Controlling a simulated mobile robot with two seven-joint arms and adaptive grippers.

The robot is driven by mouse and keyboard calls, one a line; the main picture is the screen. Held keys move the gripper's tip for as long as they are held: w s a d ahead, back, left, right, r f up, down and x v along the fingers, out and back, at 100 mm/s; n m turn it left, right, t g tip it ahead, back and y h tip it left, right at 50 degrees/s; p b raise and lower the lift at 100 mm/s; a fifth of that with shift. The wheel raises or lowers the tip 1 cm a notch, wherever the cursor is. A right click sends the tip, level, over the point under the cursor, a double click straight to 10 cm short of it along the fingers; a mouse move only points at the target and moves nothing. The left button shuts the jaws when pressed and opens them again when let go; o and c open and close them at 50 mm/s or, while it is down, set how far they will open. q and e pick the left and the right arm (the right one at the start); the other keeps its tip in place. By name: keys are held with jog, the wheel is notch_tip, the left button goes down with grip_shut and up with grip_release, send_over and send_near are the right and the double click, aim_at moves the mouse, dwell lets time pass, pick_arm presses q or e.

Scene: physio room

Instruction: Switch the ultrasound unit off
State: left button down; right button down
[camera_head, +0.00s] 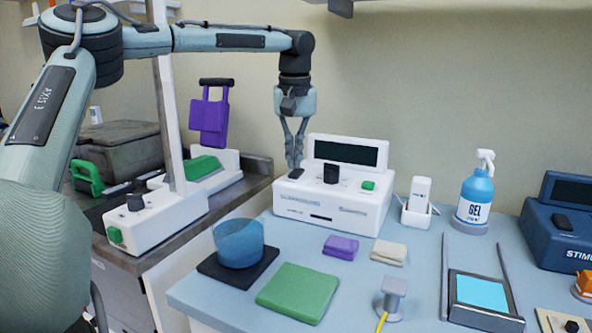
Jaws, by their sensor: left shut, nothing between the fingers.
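The white ultrasound unit (345,212) stands at the back of the blue table, its name printed on the front. Its raised screen (346,152) looks dark. On its top panel are a small black switch (296,173) at the left, a black knob (331,173) in the middle and a green button (368,185) at the right. My left gripper (294,165) points down with its fingers shut and empty. Its fingertips are right at the black switch; I cannot tell whether they touch it. My right gripper is not in view.
A white holder with a handpiece (417,203) and a blue gel bottle (475,193) stand right of the unit. A dark blue unit (556,228) is at the far right. A blue bowl (238,243), green cloth (298,292) and small folded cloths lie in front.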

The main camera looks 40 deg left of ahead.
aim_at(294, 174)
pick_arm(q)
jog(key=shift+r, duration=2.8)
